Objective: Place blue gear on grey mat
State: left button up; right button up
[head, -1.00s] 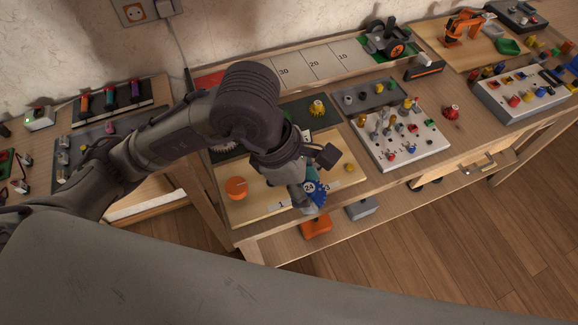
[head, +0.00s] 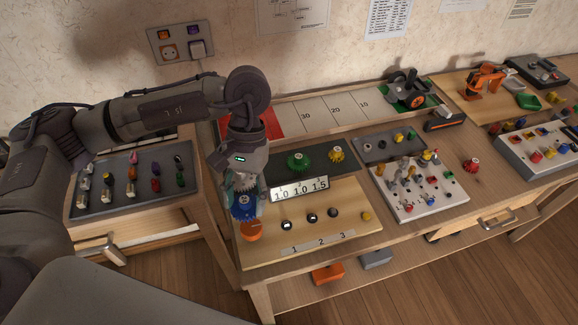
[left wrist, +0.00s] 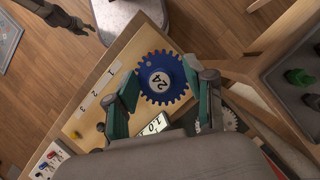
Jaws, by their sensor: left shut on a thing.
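My left gripper (head: 243,193) is shut on the blue gear (head: 243,209) and holds it near the left side of the wooden board, close to the orange knob. In the left wrist view the blue gear (left wrist: 160,78), marked 24, sits between the green-padded fingers of the gripper (left wrist: 166,97). The dark grey mat (head: 318,169) lies behind the board. It carries a green gear (head: 300,161) and a yellow gear (head: 336,154). Its left part is hidden behind my left gripper. A pale gear (left wrist: 230,120) shows beside a finger in the left wrist view.
The wooden board (head: 345,225) has several dark posts and an orange knob (head: 251,231). A number plate (head: 301,189) stands between board and mat. A grey tray with pegs (head: 133,181) is at left; a white peg panel (head: 420,190) is at right.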

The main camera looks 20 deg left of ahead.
aim_at(276, 171)
jog(key=i+l+u, duration=0.1)
jog(key=u, duration=0.35)
jog(key=l+u, duration=0.35)
jog(key=u, duration=0.15)
jog(key=l+u, duration=0.4)
jog(key=l, duration=1.6)
